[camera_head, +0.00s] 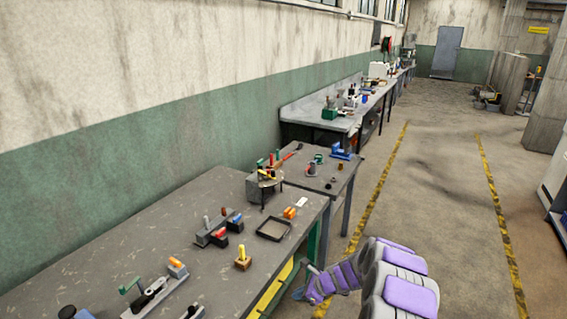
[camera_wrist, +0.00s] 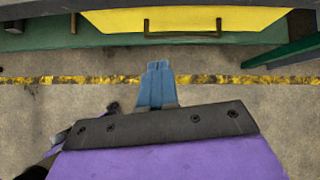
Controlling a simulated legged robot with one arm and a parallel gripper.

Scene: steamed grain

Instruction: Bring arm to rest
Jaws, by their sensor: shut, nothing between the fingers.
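My gripper (camera_wrist: 157,84) shows in the wrist view as two blue fingers closed together, with nothing held between them. It points over the concrete floor toward a yellow drawer (camera_wrist: 190,20) with a dark handle, and is apart from it. In the head view my arm, with purple and grey covers, is low at the bottom right, beside the near workbench (camera_head: 130,232). The gripper's fingertips are too small to make out clearly there.
The floor aisle (camera_head: 440,190) between the yellow-black lines is clear. A green bar (camera_wrist: 285,52) is at the right in the wrist view.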

